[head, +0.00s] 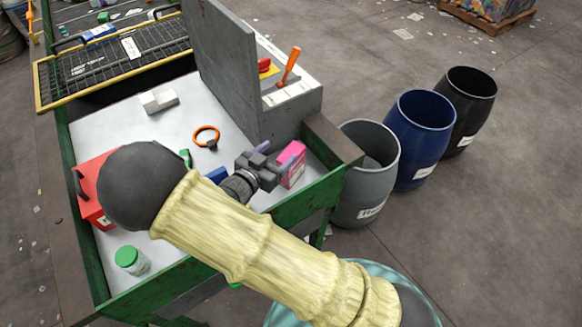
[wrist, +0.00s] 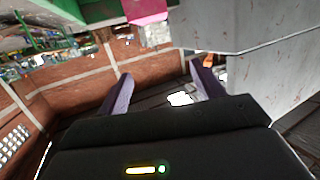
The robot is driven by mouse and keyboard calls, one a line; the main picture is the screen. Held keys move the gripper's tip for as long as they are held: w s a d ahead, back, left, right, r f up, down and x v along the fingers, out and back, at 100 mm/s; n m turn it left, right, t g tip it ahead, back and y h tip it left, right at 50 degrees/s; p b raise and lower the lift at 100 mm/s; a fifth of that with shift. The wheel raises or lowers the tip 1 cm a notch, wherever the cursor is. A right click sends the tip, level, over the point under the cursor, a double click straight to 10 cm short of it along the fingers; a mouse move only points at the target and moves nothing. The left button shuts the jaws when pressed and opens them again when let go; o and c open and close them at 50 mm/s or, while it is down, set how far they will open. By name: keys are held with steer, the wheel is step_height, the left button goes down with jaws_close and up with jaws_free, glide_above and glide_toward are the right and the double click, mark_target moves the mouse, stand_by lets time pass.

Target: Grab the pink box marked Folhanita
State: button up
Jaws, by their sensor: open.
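The pink box (head: 292,163) sits at the right side of the white sorting surface, close to the grey control housing. Its printed name is too small to read. My gripper (head: 268,158) is immediately left of the box in the head view, and part of the box is hidden behind it. In the wrist view the two purple fingers (wrist: 162,84) stand apart with nothing between them. A pink and white piece of the box (wrist: 146,12) shows at the top edge, beyond the fingertips.
The grey housing (head: 222,75) stands as a wall behind the box. A red case (head: 93,180), a green-lidded jar (head: 131,260), an orange ring (head: 206,136) and a white block (head: 158,101) lie on the surface. A grey barrel (head: 365,180) stands right of the table.

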glide_toward(291, 153)
steer(key=x, duration=0.2)
steer(key=shift+w+d+f+p, duration=0.25)
steer(key=shift+w+f+p, duration=0.1)
steer(key=shift+p, duration=0.25)
steer(key=shift+w+d+f, duration=0.1)
steer(key=shift+w+d, duration=0.1)
steer(key=shift+w, duration=0.25)
steer(key=shift+d, duration=0.1)
steer(key=p+x, duration=0.2)
steer(key=x, duration=0.3)
steer(key=shift+w, duration=0.1)
steer(key=shift+w+d+f, duration=0.1)
steer(key=shift+w+d, duration=0.15)
steer(key=shift+w, duration=0.1)
